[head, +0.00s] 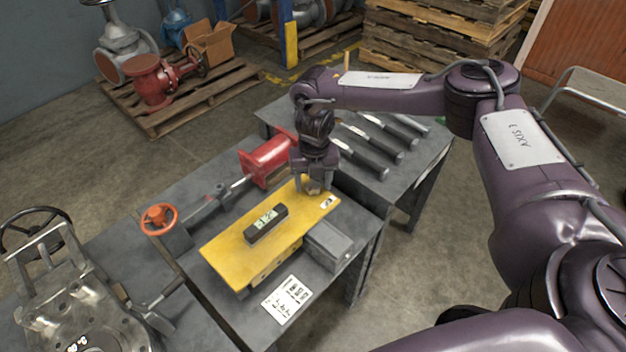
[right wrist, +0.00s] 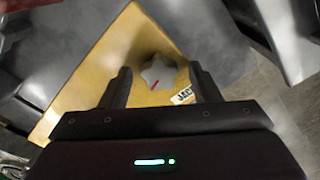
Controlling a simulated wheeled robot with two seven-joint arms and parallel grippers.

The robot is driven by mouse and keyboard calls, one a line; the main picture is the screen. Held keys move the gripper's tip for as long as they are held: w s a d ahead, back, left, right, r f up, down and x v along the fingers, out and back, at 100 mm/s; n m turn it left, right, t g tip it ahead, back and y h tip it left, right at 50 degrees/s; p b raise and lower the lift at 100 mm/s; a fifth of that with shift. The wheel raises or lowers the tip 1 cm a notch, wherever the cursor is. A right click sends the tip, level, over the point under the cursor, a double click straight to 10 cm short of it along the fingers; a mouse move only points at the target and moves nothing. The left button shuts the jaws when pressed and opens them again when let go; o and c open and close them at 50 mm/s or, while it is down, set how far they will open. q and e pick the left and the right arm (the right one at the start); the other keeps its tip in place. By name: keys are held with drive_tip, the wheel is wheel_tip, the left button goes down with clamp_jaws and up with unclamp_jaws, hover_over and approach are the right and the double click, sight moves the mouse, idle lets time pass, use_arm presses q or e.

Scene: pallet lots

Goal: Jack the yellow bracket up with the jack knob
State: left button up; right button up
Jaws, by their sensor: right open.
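The yellow bracket (head: 225,250) lies on the grey workbench (head: 215,305), with a small black level (head: 266,223) on top. The jack knob (right wrist: 158,72) is a pale grey star-shaped knob with a red mark, at the bracket's far end beside a printed label (right wrist: 183,95). In the head view my gripper mostly hides the knob. My right gripper (head: 313,189) points down over that end. In the right wrist view its open fingers (right wrist: 160,80) stand on either side of the knob, with gaps visible. I cannot tell their height relative to it. My left gripper is out of view.
A grey block (head: 328,246) sits against the bracket's right side. A red vise-like part (head: 268,160) and an orange handwheel (head: 159,219) stand behind and left. Dark bars (head: 362,158) lie at the back right. A printed sheet (head: 287,299) lies in front.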

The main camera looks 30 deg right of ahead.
drive_tip(key=c, duration=1)
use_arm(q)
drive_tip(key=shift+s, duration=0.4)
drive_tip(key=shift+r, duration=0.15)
